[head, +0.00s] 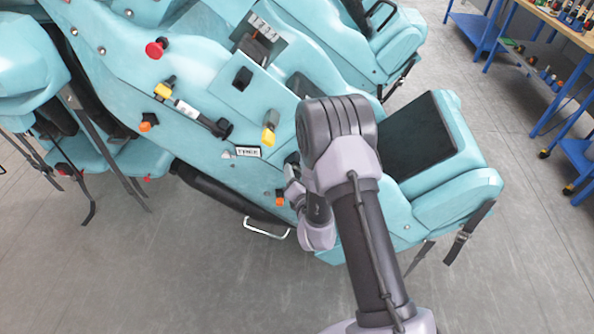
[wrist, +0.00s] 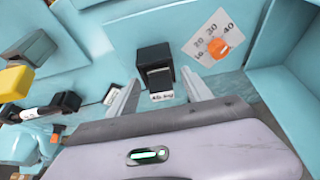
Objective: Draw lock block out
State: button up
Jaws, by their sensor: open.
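An orange knob (wrist: 219,48) on a white numbered dial sits right of the block. A black-ended rod (head: 205,119), a yellow part (head: 268,135) and a red knob (head: 157,48) stick up from the turquoise car (head: 215,160). A blue-legged workbench (head: 550,20) stands upper right.

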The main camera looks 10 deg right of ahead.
jog(key=shift+w, duration=0.3)
jog(key=shift+s, duration=0.15)
jog(key=shift+c, duration=1.3)
grip_shut()
